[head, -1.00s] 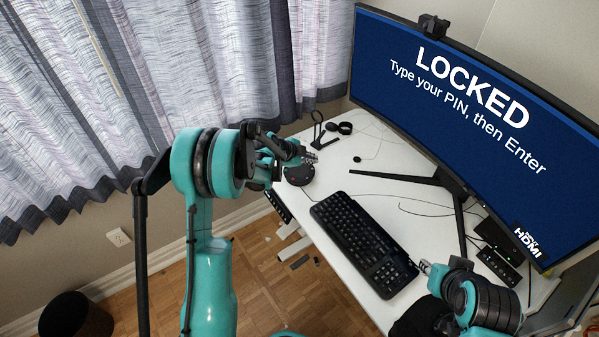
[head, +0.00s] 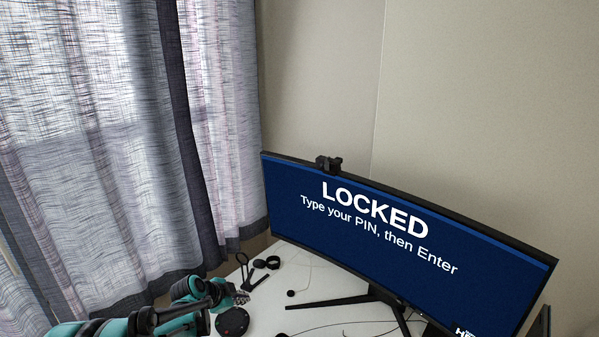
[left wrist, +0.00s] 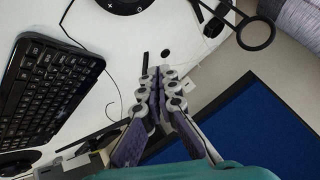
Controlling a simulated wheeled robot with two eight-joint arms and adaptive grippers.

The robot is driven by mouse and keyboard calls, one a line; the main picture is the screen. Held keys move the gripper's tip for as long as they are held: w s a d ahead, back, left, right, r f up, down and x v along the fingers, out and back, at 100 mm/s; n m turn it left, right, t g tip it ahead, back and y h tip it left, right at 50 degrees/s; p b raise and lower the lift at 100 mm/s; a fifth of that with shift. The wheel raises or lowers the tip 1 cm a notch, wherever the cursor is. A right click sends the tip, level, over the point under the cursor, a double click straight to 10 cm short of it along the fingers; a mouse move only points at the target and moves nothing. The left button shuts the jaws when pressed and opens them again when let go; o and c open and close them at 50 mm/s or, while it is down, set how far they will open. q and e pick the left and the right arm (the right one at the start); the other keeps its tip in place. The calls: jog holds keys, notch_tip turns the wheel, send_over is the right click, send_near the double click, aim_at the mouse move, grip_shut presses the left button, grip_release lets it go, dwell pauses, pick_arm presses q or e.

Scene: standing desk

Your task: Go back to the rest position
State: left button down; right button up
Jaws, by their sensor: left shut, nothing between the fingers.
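My left gripper (head: 241,297) shows low in the head view, above the far left part of the white desk (head: 330,306). Its arm comes in from the bottom left. In the left wrist view the fingers of the left gripper (left wrist: 155,78) are together, with nothing between them. My right gripper is out of both current views.
A curved monitor (head: 400,250) reading LOCKED stands on the desk, right of my left gripper. A round black device (head: 232,322) and a black ring stand (head: 243,268) are close to the gripper. A black keyboard (left wrist: 45,90) lies on the desk. Curtains (head: 110,130) hang at the left.

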pick_arm(q)
jog(key=s+d+r+n+y, duration=0.1)
jog(key=s+r+n, duration=0.2)
jog(key=s+r, duration=0.35)
jog(key=s+d+r+n+y, duration=0.1)
jog(key=s+d+r+n, duration=0.2)
jog(key=s, duration=0.7)
jog(key=s+a+n+y, duration=0.2)
jog(key=s+n, duration=0.5)
jog(key=s, duration=0.9)
jog(key=shift+f+n, duration=0.3)
jog(key=shift+w, duration=0.1)
